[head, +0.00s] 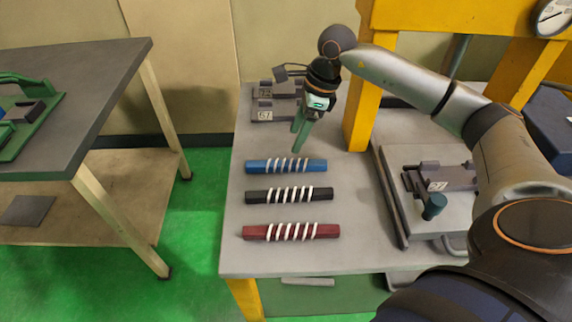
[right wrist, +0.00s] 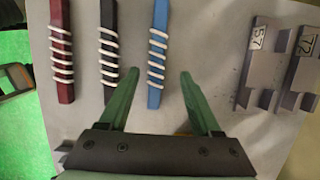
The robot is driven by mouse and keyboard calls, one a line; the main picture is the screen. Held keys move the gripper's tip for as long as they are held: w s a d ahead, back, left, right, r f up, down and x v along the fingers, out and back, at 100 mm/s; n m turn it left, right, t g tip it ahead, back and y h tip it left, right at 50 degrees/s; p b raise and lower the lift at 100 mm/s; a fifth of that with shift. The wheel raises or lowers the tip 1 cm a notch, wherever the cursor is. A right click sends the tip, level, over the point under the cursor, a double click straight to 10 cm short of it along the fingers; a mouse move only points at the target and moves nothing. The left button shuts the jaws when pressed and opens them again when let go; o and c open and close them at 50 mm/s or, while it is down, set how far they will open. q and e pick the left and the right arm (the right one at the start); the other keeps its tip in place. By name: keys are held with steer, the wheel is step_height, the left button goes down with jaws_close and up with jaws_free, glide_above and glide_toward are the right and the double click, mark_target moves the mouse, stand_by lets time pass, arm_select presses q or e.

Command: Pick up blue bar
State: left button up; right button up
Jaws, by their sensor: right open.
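The blue bar (head: 286,166) lies across the grey table, with white windings around its middle. It is the farthest of three parallel bars in the head view. It also shows in the right wrist view (right wrist: 157,58), ahead of the fingertips and between their lines. My right gripper (head: 299,142) is above the table just behind the blue bar, fingers pointing down. My left gripper is not in view.
A black bar (head: 289,195) and a dark red bar (head: 291,231), both with white windings, lie nearer on the same table. Grey numbered blocks (head: 272,103) stand behind my right gripper. A yellow frame post (head: 363,110) and a grey fixture plate (head: 402,205) stand to the right.

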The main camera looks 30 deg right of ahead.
mark_target(287, 162)
steer(key=x, duration=0.3)
steer(key=shift+a, duration=0.1)
steer(key=x, duration=0.4)
steer(key=shift+s+f, duration=0.25)
steer(key=shift+s, duration=0.05)
steer(key=shift+w+f, duration=0.1)
steer(key=shift+f, duration=0.4)
jaws_close()
steer(key=shift+r, duration=0.1)
